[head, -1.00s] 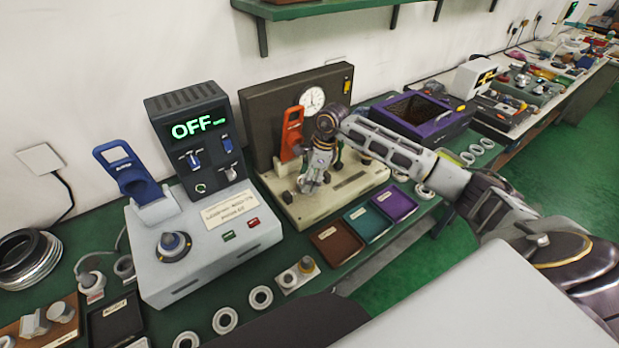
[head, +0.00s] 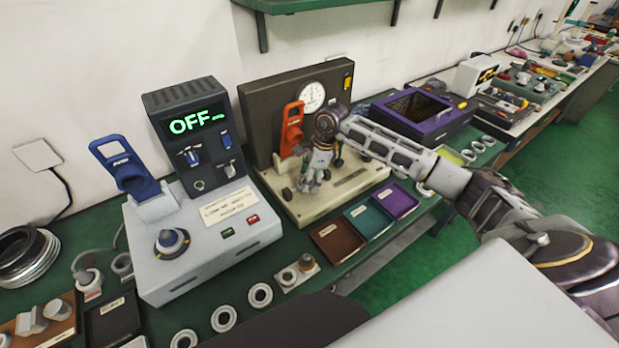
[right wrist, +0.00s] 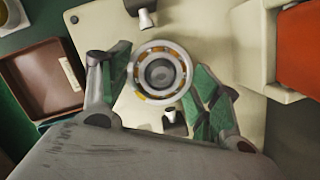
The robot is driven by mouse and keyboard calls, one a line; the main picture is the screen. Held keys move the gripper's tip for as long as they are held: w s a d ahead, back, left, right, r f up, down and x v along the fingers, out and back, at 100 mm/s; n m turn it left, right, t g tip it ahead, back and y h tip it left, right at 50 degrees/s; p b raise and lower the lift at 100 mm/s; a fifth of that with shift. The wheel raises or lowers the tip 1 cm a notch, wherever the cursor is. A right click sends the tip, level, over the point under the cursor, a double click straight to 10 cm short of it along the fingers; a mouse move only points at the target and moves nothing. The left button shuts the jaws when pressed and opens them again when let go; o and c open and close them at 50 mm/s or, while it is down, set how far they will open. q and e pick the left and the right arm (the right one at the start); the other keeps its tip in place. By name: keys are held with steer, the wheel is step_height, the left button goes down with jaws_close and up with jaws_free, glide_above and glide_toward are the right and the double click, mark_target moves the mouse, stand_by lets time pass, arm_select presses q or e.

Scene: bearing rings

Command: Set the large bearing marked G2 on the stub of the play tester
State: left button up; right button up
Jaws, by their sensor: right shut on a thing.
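My right gripper (head: 316,178) is over the cream base of the play tester (head: 352,182), pointing down. In the right wrist view the gripper (right wrist: 160,80) has its two green-padded fingers closed on the outside of a large bearing (right wrist: 160,48), a pale ring with orange-brown parts between its races. A round grey end, apparently the stub (right wrist: 160,73), shows through the bore. I cannot tell how far the ring is down over it. No G2 marking is readable. The tester has a dial gauge (head: 312,96) and an orange lever (head: 291,128). My left gripper is out of view.
A grey box reading OFF with a blue lever (head: 125,165) stands left of the tester. Brown (head: 337,240), teal (head: 369,220) and purple (head: 396,200) trays lie in front. Several loose rings (head: 260,295) line the bench's front. A purple bin (head: 440,120) is right.

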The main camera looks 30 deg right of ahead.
steer(key=o, duration=1.4)
steer(key=shift+f, duration=0.1)
steer(key=shift+c, duration=0.2)
steer(key=v, duration=1.2)
